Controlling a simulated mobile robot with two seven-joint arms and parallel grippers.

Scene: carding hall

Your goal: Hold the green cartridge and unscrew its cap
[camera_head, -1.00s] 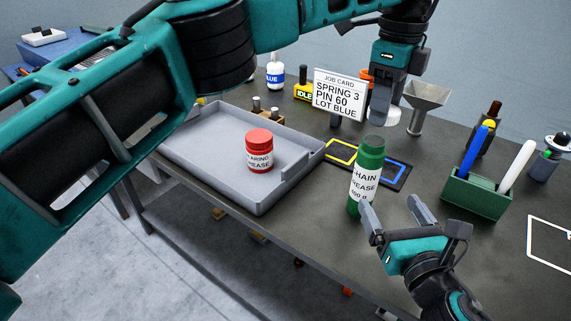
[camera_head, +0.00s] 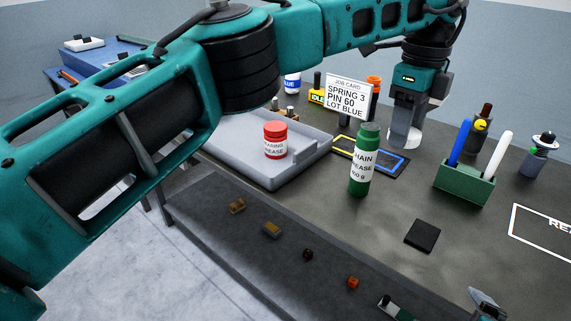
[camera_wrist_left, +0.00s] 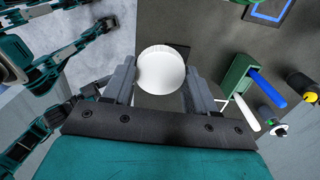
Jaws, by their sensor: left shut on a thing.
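The green cartridge (camera_head: 361,172) stands upright on the table in the head view, with its dark green cap (camera_head: 371,128) on top. Its label faces me and no gripper touches it. My left gripper (camera_head: 404,118) is behind it and to its right, pointing down, shut on a white round thing (camera_head: 403,138). In the left wrist view this white thing (camera_wrist_left: 161,70) sits between the two fingers. Of my right gripper (camera_head: 486,299), only a fingertip and a bit of teal show at the bottom edge, so its opening is hidden.
A red jar (camera_head: 275,146) stands in a grey tray (camera_head: 276,181) on the left. A job card (camera_head: 347,96) stands behind. A green holder (camera_head: 463,186) with pens is on the right. A black pad (camera_head: 422,236) lies in front; the table around it is bare.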

